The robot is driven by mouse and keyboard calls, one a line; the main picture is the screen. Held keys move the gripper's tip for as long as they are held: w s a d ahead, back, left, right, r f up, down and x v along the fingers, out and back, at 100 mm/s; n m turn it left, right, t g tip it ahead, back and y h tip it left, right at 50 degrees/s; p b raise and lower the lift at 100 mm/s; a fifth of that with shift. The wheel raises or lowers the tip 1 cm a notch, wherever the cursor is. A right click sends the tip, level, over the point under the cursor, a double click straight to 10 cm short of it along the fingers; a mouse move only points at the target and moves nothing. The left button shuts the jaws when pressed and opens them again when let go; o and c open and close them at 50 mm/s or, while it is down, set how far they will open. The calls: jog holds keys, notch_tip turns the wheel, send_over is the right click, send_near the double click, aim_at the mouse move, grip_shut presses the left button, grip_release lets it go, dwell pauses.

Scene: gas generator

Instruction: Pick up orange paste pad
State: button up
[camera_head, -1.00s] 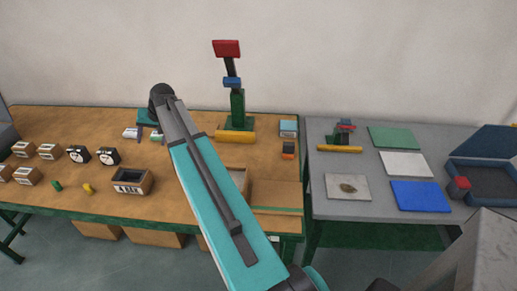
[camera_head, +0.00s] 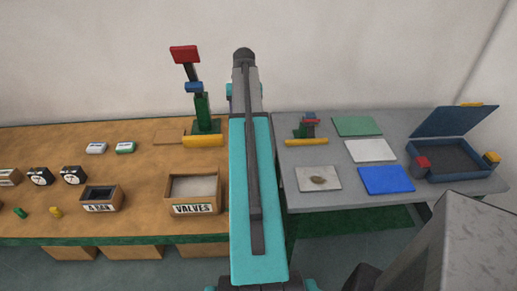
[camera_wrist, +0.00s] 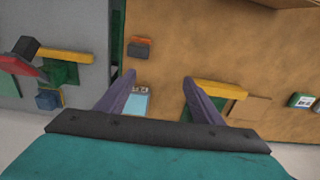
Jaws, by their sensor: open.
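In the wrist view, a small dark block with an orange strip (camera_wrist: 139,42) lies on the brown table, beyond my fingertips. It looks like the orange paste pad, but it is too small to be sure. In the head view it is not visible; my arm covers that part of the table. My gripper (camera_wrist: 157,80) is open and empty in the wrist view, fingers spread above the table. A light blue case (camera_wrist: 135,104) sits by the left finger, nearer than the orange item. In the head view my gripper is mostly hidden behind my arm.
A yellow bar (camera_wrist: 220,88) lies by the right finger. The green stand with a red top (camera_head: 201,110) rises left of my arm. The VALVES box (camera_head: 193,209) stands in front. The grey table (camera_head: 345,203) holds pads and an open blue case (camera_head: 445,172).

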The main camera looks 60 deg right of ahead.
jog(key=shift+g, duration=0.3)
jog(key=s, duration=0.1)
jog(key=s+d, duration=0.1)
jog(key=s, duration=0.1)
jog(key=s+d, duration=0.1)
jog(key=shift+s+d+r, duration=0.1)
jog(key=shift+s+r, duration=0.05)
jog(key=shift+r, duration=0.2)
jog(key=shift+f+p, duration=1.1)
jog(key=shift+f, duration=3.25)
jog(key=shift+f+p, duration=1.1)
jog(key=shift+f, duration=1.5)
